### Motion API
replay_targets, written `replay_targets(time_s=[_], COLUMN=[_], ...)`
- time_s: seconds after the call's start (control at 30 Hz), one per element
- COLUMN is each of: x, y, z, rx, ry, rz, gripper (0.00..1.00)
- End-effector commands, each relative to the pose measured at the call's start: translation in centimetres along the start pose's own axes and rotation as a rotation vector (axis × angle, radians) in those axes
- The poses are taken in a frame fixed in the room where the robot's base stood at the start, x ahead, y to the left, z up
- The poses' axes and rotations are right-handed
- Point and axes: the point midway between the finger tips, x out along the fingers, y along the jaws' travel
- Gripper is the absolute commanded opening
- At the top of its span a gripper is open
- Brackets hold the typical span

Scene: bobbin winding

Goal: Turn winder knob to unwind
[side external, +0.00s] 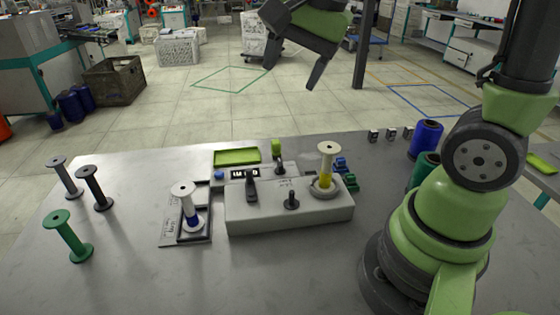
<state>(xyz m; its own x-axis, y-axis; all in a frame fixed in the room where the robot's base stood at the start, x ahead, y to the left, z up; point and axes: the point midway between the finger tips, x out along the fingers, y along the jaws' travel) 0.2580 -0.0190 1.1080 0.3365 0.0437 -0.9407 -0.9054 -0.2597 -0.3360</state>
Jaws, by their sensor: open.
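The winder (285,222) is a light grey box near the middle of the table. A small black knob (291,200) stands on its top, between a black lever-like part (251,186) and a round spindle seat at the right. A bobbin (327,160) with yellow thread at its lower end stands upright on that seat. My gripper (291,75) is high above and behind the winder, at the top of the picture. Its two dark fingers are apart with nothing between them. It is well clear of the knob. The knob's turn position is too small to read.
A bobbin with blue thread (188,207) stands on a dark-framed tray left of the winder. Several empty spools, one green (68,238), stand further left. Behind the winder are a green tray (237,156) and a small display (245,173). Thread cones (426,139) stand right.

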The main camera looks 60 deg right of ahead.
Motion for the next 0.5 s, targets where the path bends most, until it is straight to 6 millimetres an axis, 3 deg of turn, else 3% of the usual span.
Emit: replay_targets(time_s=[0.13, 0.3, 0.5], x=[5.2, 11.3, 16.1], y=[-1.4, -1.4, -0.3], z=[-3.3, -6.5, -8.4], rx=[0.349, 0.717, 0.982], ry=[0.014, 0.064, 0.121], rz=[0.126, 0.244, 0.321], gripper=[0.62, 0.62, 0.62])
